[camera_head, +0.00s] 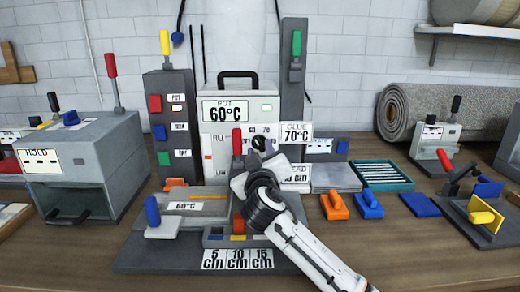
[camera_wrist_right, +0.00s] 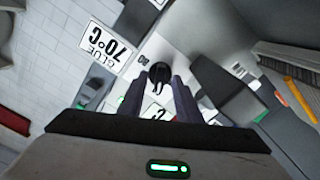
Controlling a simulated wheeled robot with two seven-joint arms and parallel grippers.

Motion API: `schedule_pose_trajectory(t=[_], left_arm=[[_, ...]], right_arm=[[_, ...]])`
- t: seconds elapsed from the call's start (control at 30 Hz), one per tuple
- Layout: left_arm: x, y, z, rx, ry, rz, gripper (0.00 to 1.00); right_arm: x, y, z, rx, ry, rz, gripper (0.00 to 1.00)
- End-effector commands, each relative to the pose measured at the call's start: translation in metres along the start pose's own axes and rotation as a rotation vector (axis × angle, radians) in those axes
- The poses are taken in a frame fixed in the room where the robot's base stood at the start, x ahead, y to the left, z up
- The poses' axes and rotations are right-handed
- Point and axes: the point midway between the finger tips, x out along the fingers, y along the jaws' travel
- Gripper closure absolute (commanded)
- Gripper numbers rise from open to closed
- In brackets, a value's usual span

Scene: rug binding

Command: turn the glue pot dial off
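The glue pot (camera_head: 212,140) is a white box with a black top handle, a "POT 60°C" sign and a small green light. Beside it is a "GLUE 70°C" sign (camera_head: 297,132), which shows upside down in the right wrist view (camera_wrist_right: 104,45). A round black dial (camera_wrist_right: 160,72) shows on a white face in that view. My right gripper (camera_wrist_right: 159,88) is open, its dark fingers on either side of the dial with small gaps. In the head view my right gripper (camera_head: 258,160) covers part of the pot's lower front. My left gripper is out of view.
A grey tower with coloured switches (camera_head: 170,120) stands left of the pot, and a tall grey post (camera_head: 293,90) stands right. A grey "HOLD" box (camera_head: 80,160) is at left. A block-and-lever fixture (camera_head: 190,255) lies below my right arm.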

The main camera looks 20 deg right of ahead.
Motion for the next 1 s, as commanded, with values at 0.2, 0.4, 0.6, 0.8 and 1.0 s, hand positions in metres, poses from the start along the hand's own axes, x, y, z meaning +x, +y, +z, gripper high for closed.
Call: schedule_pose_trajectory(t=[0.2,0.4,0.6,0.8,1.0], left_arm=[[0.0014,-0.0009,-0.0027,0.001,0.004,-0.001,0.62],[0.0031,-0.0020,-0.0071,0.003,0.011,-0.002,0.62],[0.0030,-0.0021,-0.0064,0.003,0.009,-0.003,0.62],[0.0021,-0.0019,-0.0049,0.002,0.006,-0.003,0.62],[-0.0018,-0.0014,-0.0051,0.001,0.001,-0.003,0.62]], right_arm=[[0.0098,0.0003,0.0000,0.000,0.000,0.000,0.69],[0.0099,0.0001,0.0002,0.000,0.000,-0.001,0.69],[0.0097,0.0000,0.0003,0.000,0.000,-0.001,0.99],[0.0096,0.0001,0.0002,-0.003,0.000,-0.001,1.00],[0.0095,0.0004,-0.0004,-0.046,-0.001,-0.001,1.00]])
